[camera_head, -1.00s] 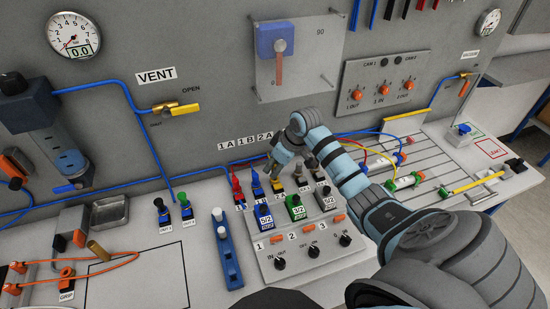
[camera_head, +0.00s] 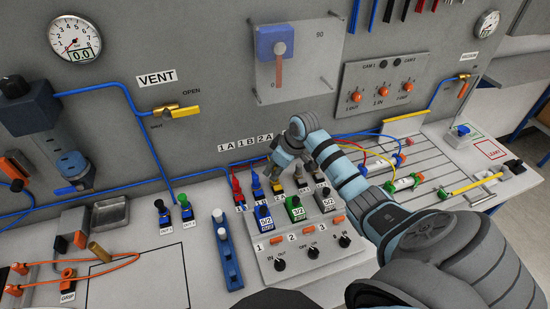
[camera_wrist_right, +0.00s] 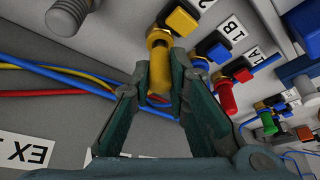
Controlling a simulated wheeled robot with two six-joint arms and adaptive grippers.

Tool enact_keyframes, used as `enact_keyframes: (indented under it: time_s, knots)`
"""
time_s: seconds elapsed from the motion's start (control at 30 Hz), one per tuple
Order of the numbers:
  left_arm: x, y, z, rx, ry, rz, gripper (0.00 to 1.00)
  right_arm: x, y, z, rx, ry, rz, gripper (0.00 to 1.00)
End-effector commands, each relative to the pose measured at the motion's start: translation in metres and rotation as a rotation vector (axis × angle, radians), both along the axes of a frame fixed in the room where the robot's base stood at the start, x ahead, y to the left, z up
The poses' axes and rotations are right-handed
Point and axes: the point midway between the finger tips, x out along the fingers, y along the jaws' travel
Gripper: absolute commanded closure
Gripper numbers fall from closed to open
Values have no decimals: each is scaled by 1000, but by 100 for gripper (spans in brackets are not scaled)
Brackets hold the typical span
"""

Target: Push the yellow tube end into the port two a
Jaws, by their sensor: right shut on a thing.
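My right gripper (camera_head: 285,180) is over the port row behind the valve panel, under the label 2A (camera_head: 265,138). In the right wrist view its fingers (camera_wrist_right: 160,88) are shut on the yellow tube end (camera_wrist_right: 159,62), a yellow-orange cylinder. The tube end points at the yellow-topped port two A (camera_wrist_right: 182,22) and its front is close against that port's base. I cannot tell whether it is seated inside. In the head view the gripper hides most of the tube end. My left gripper is not in view.
Blue-topped port 1B (camera_wrist_right: 217,52) and red port 1A (camera_wrist_right: 228,97) stand beside port two A. Blue, yellow and red tubes (camera_wrist_right: 60,75) run behind the fingers. A grey fitting (camera_wrist_right: 68,15) is on the other side. Valve blocks (camera_head: 296,208) stand in front.

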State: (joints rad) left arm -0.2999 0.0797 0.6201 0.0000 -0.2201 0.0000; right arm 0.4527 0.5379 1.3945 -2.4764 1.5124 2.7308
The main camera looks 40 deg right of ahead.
Motion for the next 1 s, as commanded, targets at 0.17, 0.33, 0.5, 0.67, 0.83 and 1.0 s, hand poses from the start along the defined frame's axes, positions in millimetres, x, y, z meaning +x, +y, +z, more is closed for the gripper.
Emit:
enact_keyframes:
  time_s: [0.17,0.33,0.5,0.67,0.83,1.0]
  knots:
    - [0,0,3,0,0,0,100,0,0,-2,0,0,0,100]
    - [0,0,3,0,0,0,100,0,0,-5,0,0,0,100]
    - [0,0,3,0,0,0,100,0,0,-5,0,0,0,100]
    - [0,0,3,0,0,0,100,0,0,-6,0,0,0,100]
    - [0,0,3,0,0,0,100,0,0,-7,0,0,0,100]
    - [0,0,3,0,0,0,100,0,0,-9,0,0,0,100]
